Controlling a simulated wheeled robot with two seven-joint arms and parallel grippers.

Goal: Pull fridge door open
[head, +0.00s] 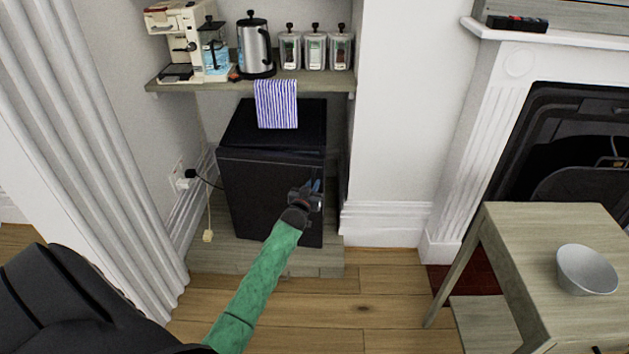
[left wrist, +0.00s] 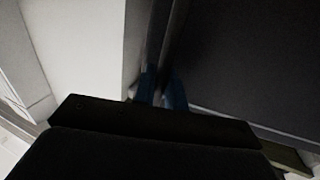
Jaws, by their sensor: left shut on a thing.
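The fridge is a small black box under the shelf in the alcove, and its front door (head: 260,195) faces me. My left gripper (head: 316,187) is at the right edge of the door, at about mid height. It is shut on the door's edge or a handle there; the dark surfaces hide which. In the left wrist view the blue fingertips (left wrist: 160,90) meet the dark edge, with the dark door panel (left wrist: 250,70) to the right. No clear gap at the door shows. My right gripper is out of view.
A shelf (head: 308,82) above the fridge bears a coffee machine (head: 185,35), a kettle (head: 254,45) and jars; a striped cloth (head: 276,104) hangs from it. A side table (head: 530,240) with a bowl (head: 587,270) stands right. The wooden floor (head: 375,295) before the fridge is free.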

